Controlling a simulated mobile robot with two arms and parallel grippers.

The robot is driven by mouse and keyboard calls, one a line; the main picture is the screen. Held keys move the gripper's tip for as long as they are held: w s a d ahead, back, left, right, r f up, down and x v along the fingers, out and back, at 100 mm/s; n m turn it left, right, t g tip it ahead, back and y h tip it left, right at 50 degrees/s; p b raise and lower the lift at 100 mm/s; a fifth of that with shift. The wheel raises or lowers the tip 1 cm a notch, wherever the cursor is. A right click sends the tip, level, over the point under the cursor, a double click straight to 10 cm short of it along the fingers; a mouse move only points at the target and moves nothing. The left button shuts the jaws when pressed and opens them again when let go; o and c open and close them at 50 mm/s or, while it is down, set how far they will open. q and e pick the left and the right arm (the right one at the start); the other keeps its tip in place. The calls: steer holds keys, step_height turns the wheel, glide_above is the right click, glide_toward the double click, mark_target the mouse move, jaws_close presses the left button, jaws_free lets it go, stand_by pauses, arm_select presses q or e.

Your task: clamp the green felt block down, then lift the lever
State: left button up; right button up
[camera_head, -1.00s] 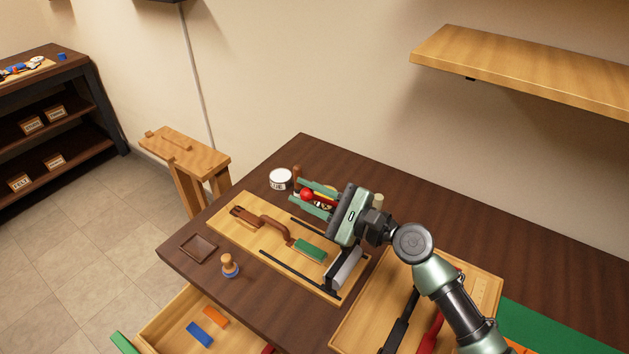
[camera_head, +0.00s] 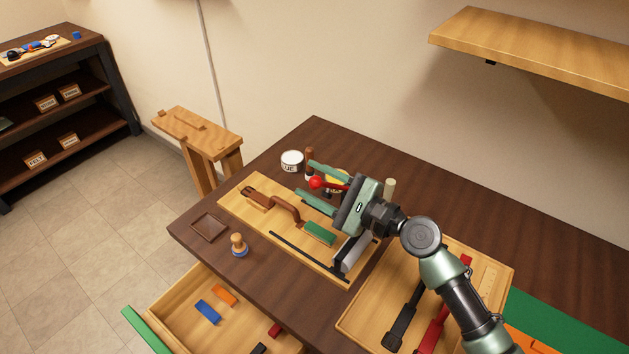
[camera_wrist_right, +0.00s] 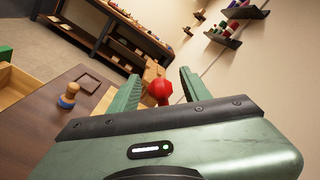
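The green felt block (camera_head: 320,232) lies on the light wooden board (camera_head: 240,213), at the near end of a brown curved handle-like piece (camera_head: 284,207). A red ball knob (camera_head: 316,182) on a red lever stands beyond the board's middle. My right gripper (camera_head: 319,186) is open, with its two green fingers on either side of the knob. In the right wrist view the knob (camera_wrist_right: 160,91) sits between the fingers with gaps on both sides. My gripper hides most of the lever and clamp. My left gripper is not in view.
A white tin (camera_head: 292,161) and a wooden-handled tool (camera_head: 309,160) stand behind the board. A wooden stamp (camera_head: 239,245) and small dark tray (camera_head: 209,227) are near the left edge. An open drawer (camera_head: 180,315) juts out in front. A tool tray (camera_head: 362,318) lies right.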

steer(key=shift+s+d+f, duration=0.1)
steer(key=shift+s+d, duration=0.1)
steer(key=shift+d, duration=0.15)
steer(key=b+v, duration=0.2)
steer(key=v, duration=0.4)
steer(key=shift+s+d, duration=0.15)
steer(key=shift+d, duration=0.05)
steer(key=shift+s+d, duration=0.2)
